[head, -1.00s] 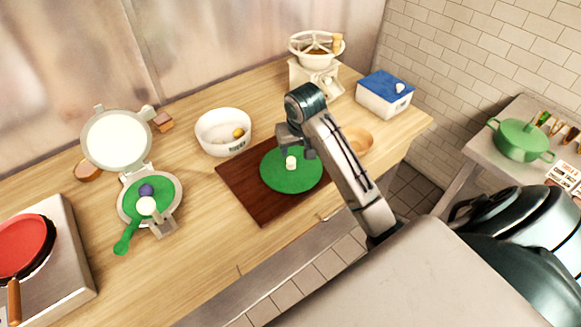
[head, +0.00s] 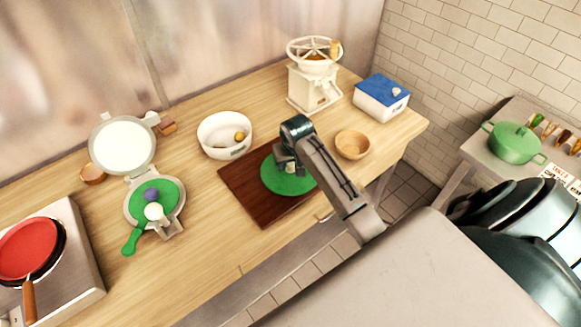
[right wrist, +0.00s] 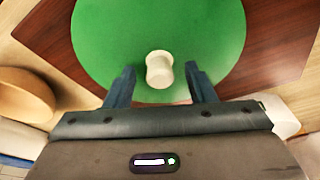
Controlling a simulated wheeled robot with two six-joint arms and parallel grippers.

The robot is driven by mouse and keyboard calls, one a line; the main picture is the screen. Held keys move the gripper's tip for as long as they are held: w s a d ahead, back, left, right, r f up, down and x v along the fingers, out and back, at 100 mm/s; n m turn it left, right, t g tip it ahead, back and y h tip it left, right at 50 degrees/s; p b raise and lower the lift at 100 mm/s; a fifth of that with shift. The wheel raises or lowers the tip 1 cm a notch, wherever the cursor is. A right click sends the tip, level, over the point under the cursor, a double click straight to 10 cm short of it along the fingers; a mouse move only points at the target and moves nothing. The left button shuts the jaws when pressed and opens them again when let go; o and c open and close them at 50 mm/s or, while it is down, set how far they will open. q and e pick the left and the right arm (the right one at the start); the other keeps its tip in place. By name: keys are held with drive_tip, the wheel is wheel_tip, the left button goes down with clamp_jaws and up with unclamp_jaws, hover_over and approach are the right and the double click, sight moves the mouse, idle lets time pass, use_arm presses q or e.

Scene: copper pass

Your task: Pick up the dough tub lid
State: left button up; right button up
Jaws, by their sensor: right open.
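A round green lid (head: 287,186) with a white knob lies flat on a dark wooden board (head: 250,187) on the counter. My right gripper (head: 289,166) is low over the lid and partly hides the knob in the head view. In the right wrist view, the green lid (right wrist: 110,40) fills the upper middle, and its white knob (right wrist: 159,70) stands between the two spread fingers of my right gripper (right wrist: 160,78). A gap shows on each side of the knob. The gripper is open and holds nothing. My left gripper is not in view.
A white bowl (head: 213,146) with a yellow thing inside stands behind the board. A wooden bowl (head: 352,145) is right of it. A white mill (head: 312,88) and a blue-lidded box (head: 382,98) stand farther back. An open round press (head: 140,190) is on the left.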

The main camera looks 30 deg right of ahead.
drive_tip(key=shift+f, duration=0.15)
clamp_jaws()
